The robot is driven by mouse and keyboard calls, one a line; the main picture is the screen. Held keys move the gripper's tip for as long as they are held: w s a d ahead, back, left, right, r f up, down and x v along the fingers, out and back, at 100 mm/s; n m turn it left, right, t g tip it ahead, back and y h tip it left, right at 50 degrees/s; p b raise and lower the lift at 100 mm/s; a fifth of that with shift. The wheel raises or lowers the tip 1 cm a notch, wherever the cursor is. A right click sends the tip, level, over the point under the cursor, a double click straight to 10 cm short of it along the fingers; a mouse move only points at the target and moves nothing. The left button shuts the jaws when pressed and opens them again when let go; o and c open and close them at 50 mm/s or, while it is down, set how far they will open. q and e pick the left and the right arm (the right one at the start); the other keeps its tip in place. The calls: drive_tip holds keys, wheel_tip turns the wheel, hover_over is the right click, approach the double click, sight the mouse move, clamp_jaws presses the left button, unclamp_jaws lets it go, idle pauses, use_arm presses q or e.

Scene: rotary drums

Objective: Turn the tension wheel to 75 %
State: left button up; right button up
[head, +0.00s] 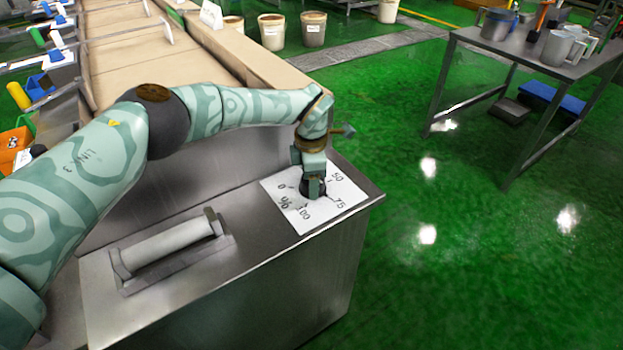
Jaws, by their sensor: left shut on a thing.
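The tension wheel (306,189) is a small dark knob in the middle of a white dial sheet (290,213) on the corner of a steel cabinet. The sheet carries the marks 0, 50, 75 and 100 and a % sign. My left gripper (313,186) reaches down from above and is shut on the wheel. The gripper covers much of the wheel, and I cannot tell where its pointer stands. My right gripper is not in view.
A pale roller (167,246) in a metal bracket lies on the steel cabinet top (215,195), left of the dial. A metal table (530,62) with jugs stands at the upper right. Buckets (313,30) stand at the back. The green floor (450,240) to the right is clear.

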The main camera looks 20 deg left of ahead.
use_arm(q)
drive_tip(key=shift+w+r, duration=0.1)
drive_tip(key=o, duration=1)
wheel_tip(320, 180, up, 16)
drive_tip(key=p, duration=0.3)
drive_tip(key=shift+r+p, duration=0.1)
drive_tip(key=shift+p, duration=0.2)
